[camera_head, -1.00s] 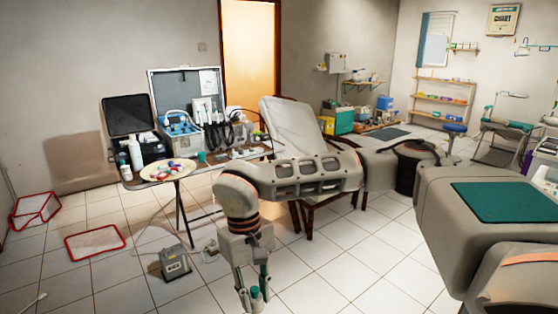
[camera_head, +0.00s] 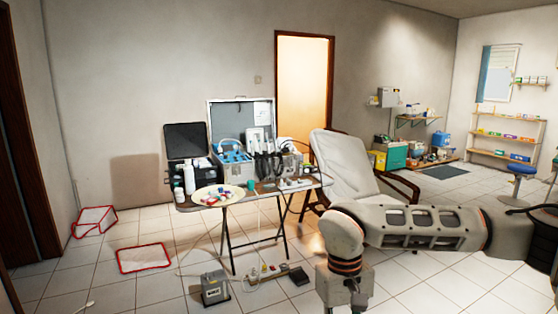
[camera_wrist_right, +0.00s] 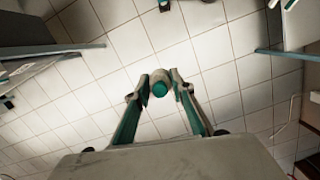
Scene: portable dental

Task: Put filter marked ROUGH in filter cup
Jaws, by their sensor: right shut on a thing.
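My right gripper (camera_wrist_right: 161,76) is shut on a small pale cylinder with a green end (camera_wrist_right: 160,89), seen in the right wrist view. It is held above the tiled floor, and no marking is readable on it. In the head view only the right arm and wrist show at the bottom; the fingers are below the frame. A small green cup (camera_head: 251,185) stands on the folding table (camera_head: 285,195); I cannot tell whether it is the filter cup. No ROUGH label can be read anywhere. My left gripper is not in view.
The table holds an open case (camera_head: 236,158), white bottles (camera_head: 189,178) and a round tray (camera_head: 207,199) of small coloured items. A reclined chair (camera_head: 345,165) stands behind my right arm. A grey box (camera_head: 215,288) and power strip (camera_head: 267,276) lie on the floor.

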